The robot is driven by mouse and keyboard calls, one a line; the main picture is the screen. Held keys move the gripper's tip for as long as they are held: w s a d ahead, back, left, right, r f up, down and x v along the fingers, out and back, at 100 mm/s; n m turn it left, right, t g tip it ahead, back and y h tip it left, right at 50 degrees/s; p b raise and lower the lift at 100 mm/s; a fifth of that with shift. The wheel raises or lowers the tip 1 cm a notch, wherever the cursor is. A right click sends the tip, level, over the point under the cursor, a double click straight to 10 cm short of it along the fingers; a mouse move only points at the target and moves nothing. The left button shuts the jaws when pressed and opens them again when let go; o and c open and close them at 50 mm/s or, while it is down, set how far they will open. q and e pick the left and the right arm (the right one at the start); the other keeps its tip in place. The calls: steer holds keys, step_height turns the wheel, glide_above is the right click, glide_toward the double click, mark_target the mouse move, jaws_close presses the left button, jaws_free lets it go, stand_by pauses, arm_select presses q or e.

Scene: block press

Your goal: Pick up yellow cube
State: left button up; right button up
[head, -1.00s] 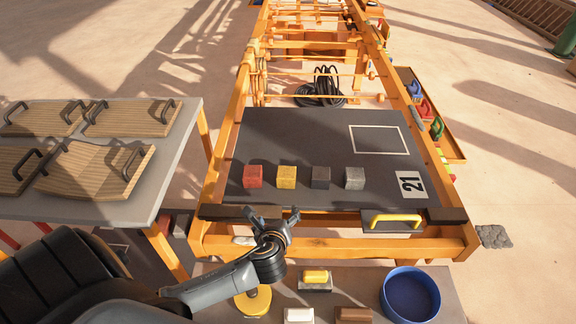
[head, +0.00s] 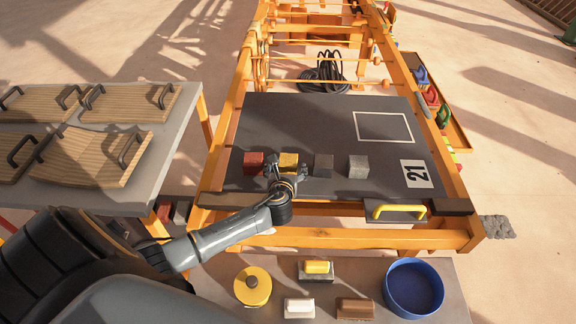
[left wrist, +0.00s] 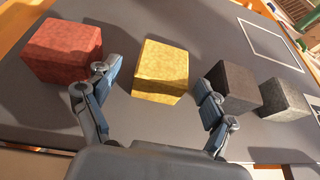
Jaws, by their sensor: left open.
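The yellow cube (head: 289,161) sits on the dark board (head: 300,120), second from the left in a row of cubes. It also shows in the left wrist view (left wrist: 161,70), between and just beyond the two fingers. My left gripper (head: 285,172) is open and empty, at the near side of the yellow cube. In the left wrist view the fingers of the left gripper (left wrist: 156,90) are spread wide, one toward the red cube (left wrist: 64,50) and one close to the dark grey cube (left wrist: 233,86). My right gripper is not in view.
A lighter grey cube (head: 358,167) stands at the row's right end. A white outlined square (head: 383,141) lies empty at the back right of the board. A yellow handle (head: 398,211) is at the front edge. A table with wooden boards (head: 90,160) stands left.

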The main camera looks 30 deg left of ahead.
mark_target(288, 163)
arm_select(q)
steer(key=x, duration=0.3)
steer(key=shift+w+f, duration=0.2)
steer(key=shift+f, duration=0.1)
steer(key=c, duration=1.4)
steer(key=shift+r, duration=0.1)
steer(key=shift+c, duration=1.1)
steer(key=shift+r, duration=0.1)
